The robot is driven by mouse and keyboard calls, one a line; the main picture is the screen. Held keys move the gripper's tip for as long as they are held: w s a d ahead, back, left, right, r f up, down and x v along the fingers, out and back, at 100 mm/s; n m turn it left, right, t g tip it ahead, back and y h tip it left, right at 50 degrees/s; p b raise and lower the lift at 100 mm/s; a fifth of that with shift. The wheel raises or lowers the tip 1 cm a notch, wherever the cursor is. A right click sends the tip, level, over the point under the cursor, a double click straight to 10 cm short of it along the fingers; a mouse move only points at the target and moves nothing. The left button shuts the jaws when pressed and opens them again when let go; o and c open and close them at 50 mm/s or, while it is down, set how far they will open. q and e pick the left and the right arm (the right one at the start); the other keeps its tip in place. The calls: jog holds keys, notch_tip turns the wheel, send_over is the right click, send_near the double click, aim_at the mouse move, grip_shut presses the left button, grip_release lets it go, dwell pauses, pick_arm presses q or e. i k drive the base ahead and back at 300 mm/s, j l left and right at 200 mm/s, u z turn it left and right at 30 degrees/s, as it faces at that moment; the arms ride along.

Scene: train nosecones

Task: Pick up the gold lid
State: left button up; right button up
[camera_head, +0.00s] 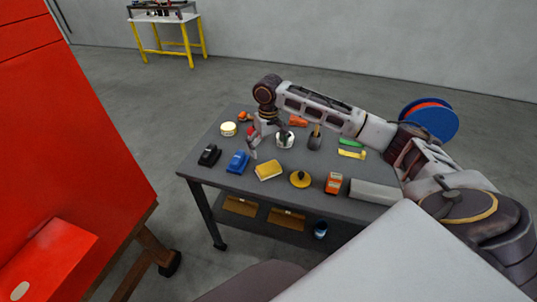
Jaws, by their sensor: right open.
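The gold lid (300,180) is a flat round yellow disc with a dark knob on top. It lies near the front edge of the grey table, right of the yellow book-like block (269,170). My right gripper (267,145) is open and hangs over the table, pointing down. It is behind and to the left of the lid, apart from it, near a white jar (285,140). My left gripper is out of view.
The grey table (232,185) also holds black (209,155) and blue (238,161) tools, a red-orange box (334,183), a dark pot (314,138) and a long grey block (374,192). A red cabinet (65,140) stands left.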

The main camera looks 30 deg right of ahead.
aim_at(301, 180)
jog(key=z, duration=1.4)
